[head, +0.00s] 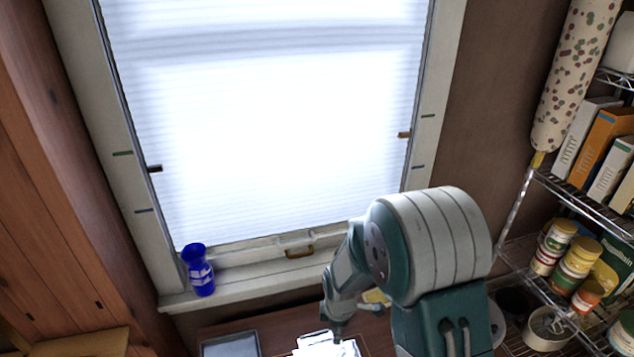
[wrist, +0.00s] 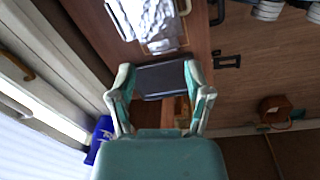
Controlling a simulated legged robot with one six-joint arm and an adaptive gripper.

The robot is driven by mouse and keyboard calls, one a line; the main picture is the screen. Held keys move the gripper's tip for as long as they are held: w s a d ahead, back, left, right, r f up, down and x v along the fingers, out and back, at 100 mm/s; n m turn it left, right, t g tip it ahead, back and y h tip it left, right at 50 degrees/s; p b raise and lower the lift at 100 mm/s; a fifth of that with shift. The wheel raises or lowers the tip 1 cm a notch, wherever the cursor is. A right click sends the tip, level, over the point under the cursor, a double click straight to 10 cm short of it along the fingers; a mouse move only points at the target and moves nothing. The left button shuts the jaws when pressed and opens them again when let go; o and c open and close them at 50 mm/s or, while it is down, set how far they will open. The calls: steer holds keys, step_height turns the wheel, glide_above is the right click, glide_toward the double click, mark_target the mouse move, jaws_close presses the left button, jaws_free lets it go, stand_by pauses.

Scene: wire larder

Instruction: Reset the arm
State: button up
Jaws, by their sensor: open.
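My arm reaches from the lower right of the head view toward the counter below the window. My gripper (wrist: 158,70) is open in the wrist view, with its two fingers spread apart. I see nothing held between them. A dark flat tray (wrist: 160,82) shows behind the gap between the fingers, and it also shows at the bottom edge of the head view (head: 230,345). A shiny silvery item (wrist: 155,20) lies beyond the fingertips, in a light-rimmed holder. In the head view, the arm's lower end (head: 337,318) is just above this bright item (head: 325,346).
A wire shelf (head: 590,203) with jars (head: 560,236), boxes (head: 606,140) and a pot (head: 547,328) stands at the right. Open space lies before the bright window (head: 270,130).

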steer(key=s+d+r+m+t, duration=0.1)
steer(key=s+d+r+m, duration=0.15)
steer(key=r, duration=0.45)
steer(key=s+d+r+m+t, duration=0.1)
steer(key=d+r+m, duration=0.15)
steer(key=r, duration=0.35)
steer(key=s+d+r+m, duration=0.1)
steer(key=s+r+m, duration=0.1)
steer(key=r+m, duration=0.35)
steer(key=s+d+r+m+t, duration=0.1)
steer(key=s+d+r+m, duration=0.1)
steer(key=s+r+m, duration=0.2)
steer(key=s+d+r+m+t, duration=0.1)
steer(key=s+d+r+m, duration=0.1)
steer(key=s+r, duration=0.5)
steer(key=s+m, duration=0.1)
steer(key=s, duration=0.2)
steer(key=shift+s+d+r+m+t, duration=0.2)
steer(key=shift+d+m+t, duration=0.1)
steer(key=shift+m+t, duration=0.1)
